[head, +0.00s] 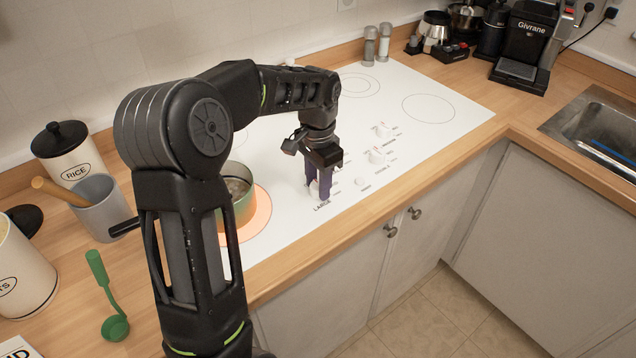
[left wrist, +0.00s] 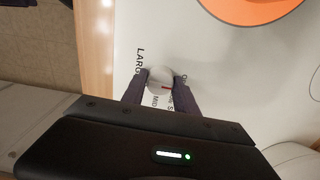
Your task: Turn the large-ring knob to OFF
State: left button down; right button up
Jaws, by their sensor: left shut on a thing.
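My left gripper (head: 318,190) reaches down to the front of the white cooktop (head: 405,85), its fingers on either side of a knob by the "LARGE" label. In the left wrist view my left gripper (left wrist: 160,88) is shut on this round, light grey large-ring knob (left wrist: 158,76), one finger on each side. A red pointer mark shows on the knob's lower right. Printed words surround the knob, partly covered by the fingers; I cannot tell which setting the pointer is at. In the head view the fingers mostly hide the knob. My right gripper is in neither view.
A green pot (head: 236,205) stands on a glowing orange burner (head: 262,212) left of my gripper. Other white knobs (head: 377,156) sit to the right.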

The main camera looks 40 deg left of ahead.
pick_arm(q)
jog(key=shift+n, duration=0.3)
jog(key=c, duration=0.9)
grip_release()
jog(key=shift+c, duration=0.2)
jog(key=shift+r, duration=0.1)
notch_tip(320, 180, up, 8)
jog(key=shift+f+b, duration=0.15)
jog(key=shift+b, duration=0.15)
